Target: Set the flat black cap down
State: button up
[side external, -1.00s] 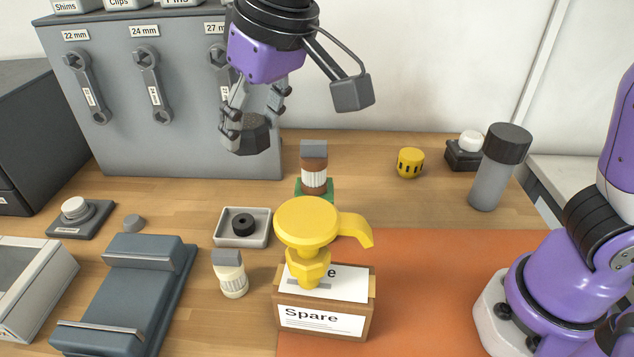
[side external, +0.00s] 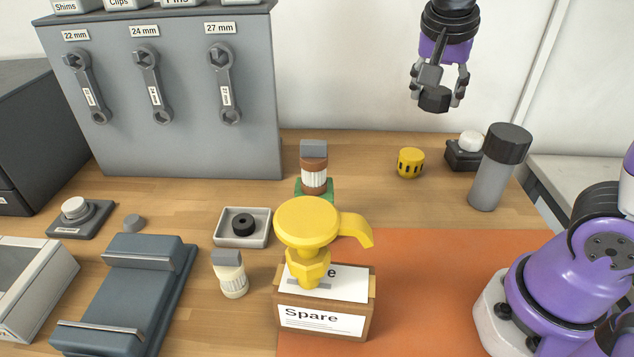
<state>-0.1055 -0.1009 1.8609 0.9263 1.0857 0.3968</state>
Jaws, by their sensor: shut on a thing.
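My gripper (side external: 437,93) is in the upper right of the side external view, high above the back of the table. It is shut on the flat black cap (side external: 434,100), a dark faceted disc held between the fingertips. The cap hangs in the air, apart from the table and everything on it. The fingers hide part of its upper side.
Below the gripper stand a yellow slotted knob (side external: 410,163), a white-button box (side external: 466,150) and a grey cylinder with a dark top (side external: 499,166). A yellow-handled part on the Spare box (side external: 325,304) stands front centre.

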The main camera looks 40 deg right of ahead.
notch_tip(320, 180, down, 20)
jog(key=shift+f, duration=0.2)
dwell(0.4)
jog(key=o, duration=1.1)
jog(key=shift+f, duration=0.15)
jog(key=shift+o, duration=0.2)
jog(key=s+a+r+n+t+y, duration=0.2)
jog(key=s+a+r+n, duration=0.1)
jog(key=r+n, duration=0.3)
jog(key=s+a+r+n+t+y, duration=0.1)
jog(key=a+r+n, duration=0.4)
jog(key=r, duration=0.5)
jog(key=shift+s+a+r+n+t+y, duration=0.4)
jog(key=shift+s+n+y, duration=0.2)
jog(key=shift+s+n, duration=0.55)
jog(key=shift+w, duration=0.15)
